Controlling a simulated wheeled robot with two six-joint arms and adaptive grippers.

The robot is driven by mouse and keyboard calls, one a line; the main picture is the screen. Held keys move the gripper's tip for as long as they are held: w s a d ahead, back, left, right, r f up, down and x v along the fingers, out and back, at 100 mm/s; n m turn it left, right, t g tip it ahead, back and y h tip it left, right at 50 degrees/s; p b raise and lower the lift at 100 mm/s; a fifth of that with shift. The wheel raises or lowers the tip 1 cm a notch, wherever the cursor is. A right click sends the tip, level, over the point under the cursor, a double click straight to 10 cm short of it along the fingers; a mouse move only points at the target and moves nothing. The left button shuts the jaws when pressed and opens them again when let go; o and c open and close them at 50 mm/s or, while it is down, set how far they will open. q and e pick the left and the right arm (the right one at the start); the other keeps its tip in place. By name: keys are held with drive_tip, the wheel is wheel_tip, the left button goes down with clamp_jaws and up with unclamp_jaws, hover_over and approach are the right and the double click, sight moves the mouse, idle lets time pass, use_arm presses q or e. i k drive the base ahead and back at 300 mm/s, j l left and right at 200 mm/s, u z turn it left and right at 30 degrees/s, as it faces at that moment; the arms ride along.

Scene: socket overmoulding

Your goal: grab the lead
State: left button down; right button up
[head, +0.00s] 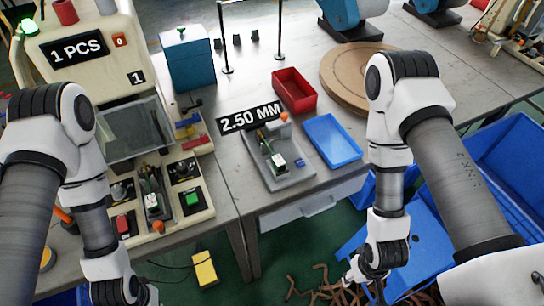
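Several brown leads (320,290) lie in a loose heap at the bottom centre, partly cut off by the frame edge and partly hidden by my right arm. My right gripper (354,277) points down at this heap, just above or at it. Its fingers are small and partly hidden, so I cannot tell whether they are open or touch a lead. My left arm reaches down at the left. Its gripper is at or beyond the bottom edge, and its fingers do not show.
A beige machine (85,50) with a clear guard and buttons stands at the left. On the table are a grey fixture (292,176), a blue tray (333,141), a red bin (294,90) and a wooden disc (350,72). Blue crates (510,160) stand at the right.

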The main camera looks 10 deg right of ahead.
sight(278, 162)
drive_tip(key=k+l+z, duration=0.15)
drive_tip(key=z, duration=0.2)
drive_tip(key=k+l+z, duration=0.1)
drive_tip(key=z, duration=0.3)
drive_tip(key=k+l+z, duration=0.1)
drive_tip(key=l+z, duration=0.25)
drive_tip(key=j, duration=0.1)
